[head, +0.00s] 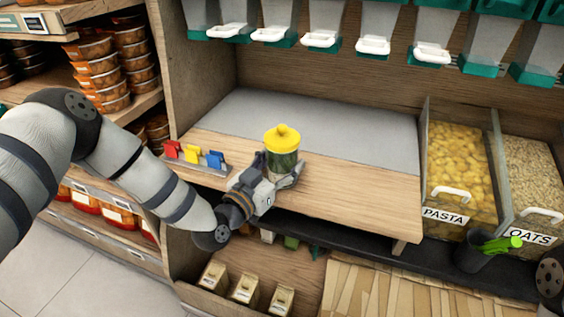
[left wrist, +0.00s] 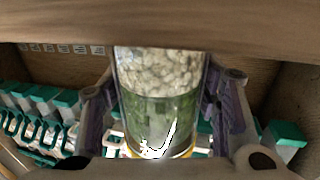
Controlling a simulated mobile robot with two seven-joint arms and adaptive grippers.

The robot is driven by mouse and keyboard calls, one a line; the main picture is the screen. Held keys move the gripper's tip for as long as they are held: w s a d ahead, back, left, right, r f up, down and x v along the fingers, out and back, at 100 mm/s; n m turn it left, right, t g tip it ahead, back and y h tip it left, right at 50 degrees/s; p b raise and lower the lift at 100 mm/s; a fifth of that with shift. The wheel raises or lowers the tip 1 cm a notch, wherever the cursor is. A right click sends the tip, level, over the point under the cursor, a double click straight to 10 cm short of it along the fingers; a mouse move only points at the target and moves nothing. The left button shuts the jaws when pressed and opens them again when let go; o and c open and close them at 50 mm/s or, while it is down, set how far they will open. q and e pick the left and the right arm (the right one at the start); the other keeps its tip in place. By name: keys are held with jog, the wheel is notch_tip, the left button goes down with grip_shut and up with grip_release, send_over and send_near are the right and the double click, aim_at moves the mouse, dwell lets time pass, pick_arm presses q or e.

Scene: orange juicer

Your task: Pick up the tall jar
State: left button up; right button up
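In the left wrist view the picture is inverted, and the jar (left wrist: 160,95) fills the space between the two fingers (left wrist: 163,100). They look spread, close beside the glass; contact is not clear. My right gripper is not in view.
A small rack with red, yellow and blue pieces (head: 194,157) sits left of the jar. Pasta (head: 455,215) and oats (head: 538,215) bins stand at the right. Dispensers (head: 322,40) hang above. The shelf behind and right of the jar is clear.

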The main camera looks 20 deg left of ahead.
pick_arm(q)
jog(key=shift+c, duration=0.8)
jog(key=shift+r, duration=0.1)
